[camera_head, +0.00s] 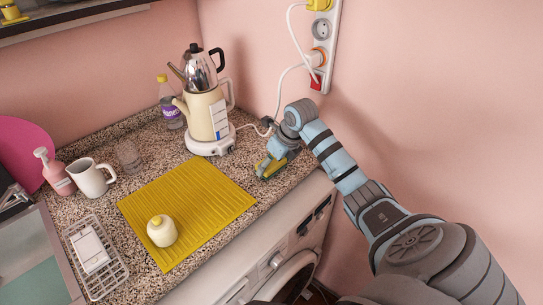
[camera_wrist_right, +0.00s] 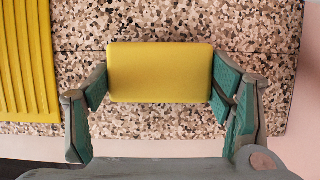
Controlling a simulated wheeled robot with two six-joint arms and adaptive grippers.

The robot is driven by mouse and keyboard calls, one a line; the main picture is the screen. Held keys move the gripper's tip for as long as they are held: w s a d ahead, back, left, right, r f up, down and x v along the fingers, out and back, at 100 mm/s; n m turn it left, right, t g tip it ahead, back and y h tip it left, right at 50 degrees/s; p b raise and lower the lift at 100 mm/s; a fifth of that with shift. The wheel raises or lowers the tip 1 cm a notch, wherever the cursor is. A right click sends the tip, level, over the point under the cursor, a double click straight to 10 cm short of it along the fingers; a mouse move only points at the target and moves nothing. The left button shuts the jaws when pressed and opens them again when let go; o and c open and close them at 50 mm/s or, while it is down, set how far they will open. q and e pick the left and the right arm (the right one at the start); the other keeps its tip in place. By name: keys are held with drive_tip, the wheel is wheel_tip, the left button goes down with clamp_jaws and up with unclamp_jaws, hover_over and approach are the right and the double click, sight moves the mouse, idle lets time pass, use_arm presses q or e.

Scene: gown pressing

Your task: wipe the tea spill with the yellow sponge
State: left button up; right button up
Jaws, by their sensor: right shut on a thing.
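The yellow sponge (camera_wrist_right: 160,73) sits between the green-padded fingers of my right gripper (camera_wrist_right: 161,88), which is shut on its two short ends. In the head view the right gripper (camera_head: 277,160) is over the counter's right end, to the right of the yellow ribbed mat, and the sponge (camera_head: 268,170) shows partly below it. The sponge is at or very near the counter surface; I cannot tell if it touches. I cannot make out the tea spill on the speckled counter; the gripper and sponge may hide it. My left gripper is not in view.
The speckled counter (camera_head: 128,182) holds the yellow mat (camera_head: 205,200) with a small cream pot (camera_head: 161,231) on it. A cream kettle with a teapot (camera_head: 205,112) stands behind, beside a bottle (camera_head: 170,105). A mug (camera_head: 91,178) and soap dispenser (camera_head: 55,173) are left. The pink wall is close right.

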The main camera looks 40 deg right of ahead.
drive_tip(key=shift+a+r, duration=0.2)
drive_tip(key=shift+a, duration=0.9)
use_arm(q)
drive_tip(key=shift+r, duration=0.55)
use_arm(e)
drive_tip(key=shift+f, duration=0.1)
drive_tip(key=d, duration=0.2)
drive_tip(key=d+b, duration=0.1)
drive_tip(key=shift+d+f, duration=0.2)
drive_tip(key=shift+d, duration=0.15)
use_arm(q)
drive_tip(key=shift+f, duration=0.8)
use_arm(e)
drive_tip(key=shift+r, duration=0.1)
